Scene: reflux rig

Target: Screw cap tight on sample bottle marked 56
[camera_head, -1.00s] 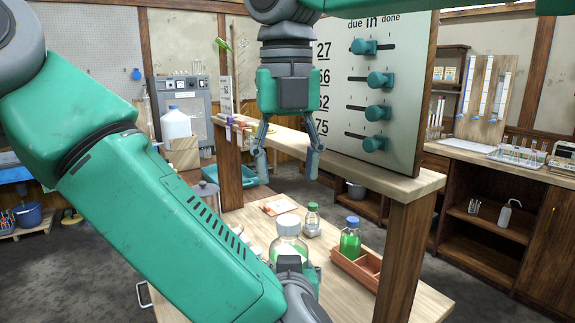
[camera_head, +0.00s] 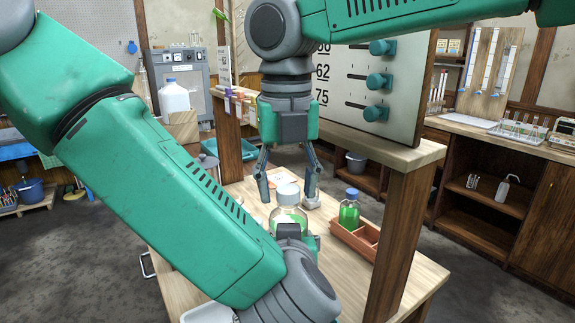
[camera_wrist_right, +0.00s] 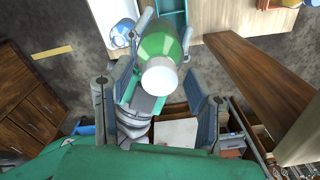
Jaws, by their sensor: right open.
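The fingertips are partly hidden.
A blue-capped green bottle (camera_head: 349,209) stands in a brown wooden tray (camera_head: 352,240) to the right. Another bottle is partly hidden behind my right finger.

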